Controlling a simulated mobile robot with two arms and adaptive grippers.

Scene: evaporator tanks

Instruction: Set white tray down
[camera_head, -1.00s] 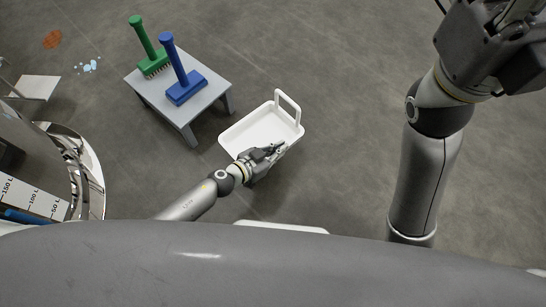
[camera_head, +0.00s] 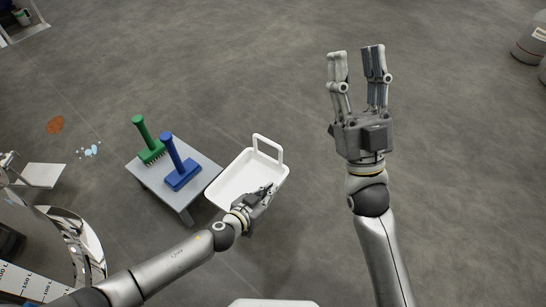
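The white tray (camera_head: 238,181) is a shallow rectangular tray with an upright loop handle at its far end. It sits close to the right of the small grey table in the picture and hides part of that table's right side. My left gripper (camera_head: 266,193) is at the tray's near right end, its fingers closed there. The near handle is hidden by the hand. I cannot tell whether the tray's underside touches the floor. My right gripper (camera_head: 357,62) is raised to the right of the tray, its fingers spread apart and empty.
The grey table (camera_head: 205,171) carries a green brush (camera_head: 147,142) and a blue brush (camera_head: 178,164), both with handles up. A steel tank (camera_head: 88,240) stands at lower left. Orange (camera_head: 55,125) and pale blue (camera_head: 91,151) floor stains lie left. The floor beyond the tray is clear.

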